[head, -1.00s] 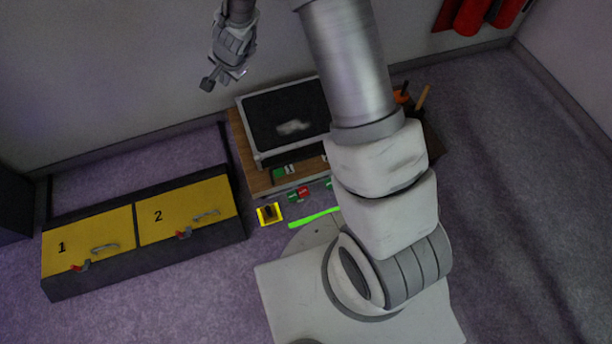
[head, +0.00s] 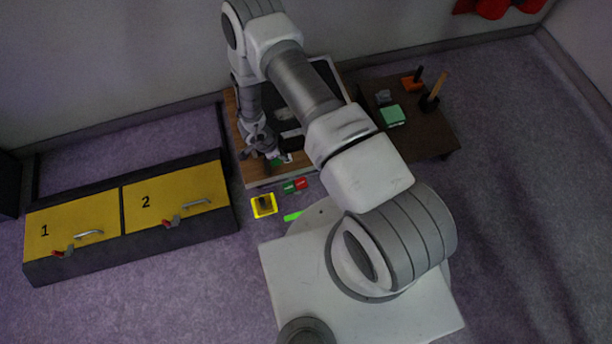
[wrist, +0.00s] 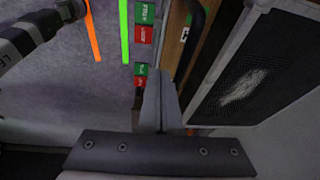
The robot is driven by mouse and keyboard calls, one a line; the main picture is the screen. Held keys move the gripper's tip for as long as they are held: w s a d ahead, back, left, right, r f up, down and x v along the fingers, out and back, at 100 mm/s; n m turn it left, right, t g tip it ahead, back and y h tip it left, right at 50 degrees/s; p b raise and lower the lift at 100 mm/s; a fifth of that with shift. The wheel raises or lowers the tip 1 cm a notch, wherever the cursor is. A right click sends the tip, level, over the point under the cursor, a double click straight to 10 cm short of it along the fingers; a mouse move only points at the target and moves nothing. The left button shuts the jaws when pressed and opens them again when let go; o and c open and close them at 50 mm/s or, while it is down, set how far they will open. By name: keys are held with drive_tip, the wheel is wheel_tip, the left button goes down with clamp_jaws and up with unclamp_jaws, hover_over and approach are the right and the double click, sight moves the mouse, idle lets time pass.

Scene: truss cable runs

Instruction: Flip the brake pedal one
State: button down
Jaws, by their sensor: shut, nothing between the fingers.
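My gripper (head: 262,152) is over the front left of the wooden-edged platform with the flight case; in the wrist view its fingers (wrist: 164,104) are together and empty. Two green-and-red marked parts stand in front of the platform in the wrist view, one farther up (wrist: 144,23) and one by the fingertips (wrist: 140,75). A green-and-red part (head: 295,186) also shows in the head view. These may be the brake pedals; which is pedal one, and its tilt, I cannot tell. A number label (wrist: 185,33) is on the platform edge. The fingers partly hide the nearer part.
The case (wrist: 245,85) with a dark mesh top is close right of the fingers. Yellow boxes 1 (head: 70,222) and 2 (head: 170,205) stand at left. A yellow-framed square (head: 263,205) and green strip (head: 292,216) lie on the floor. A dark table (head: 425,135) is right.

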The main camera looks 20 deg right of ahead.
sight(304, 179)
drive_tip(key=shift+m+g+h, duration=0.3)
drive_tip(key=shift+g+h, duration=0.1)
drive_tip(key=s+f, duration=0.1)
drive_tip(key=s+d+f, duration=0.2)
drive_tip(key=f, duration=0.1)
drive_tip(key=shift+b, duration=0.3)
drive_tip(key=b+x, duration=0.2)
drive_tip(key=x, duration=0.2)
drive_tip(key=b+x, duration=0.1)
drive_tip(key=x, duration=0.4)
drive_tip(key=b+x, duration=0.2)
drive_tip(key=x, duration=0.3)
drive_tip(key=shift+a+f+b, duration=0.1)
drive_tip(key=shift+a+b, duration=0.2)
drive_tip(key=shift+a, duration=0.05)
drive_tip(key=shift+w+d, duration=0.1)
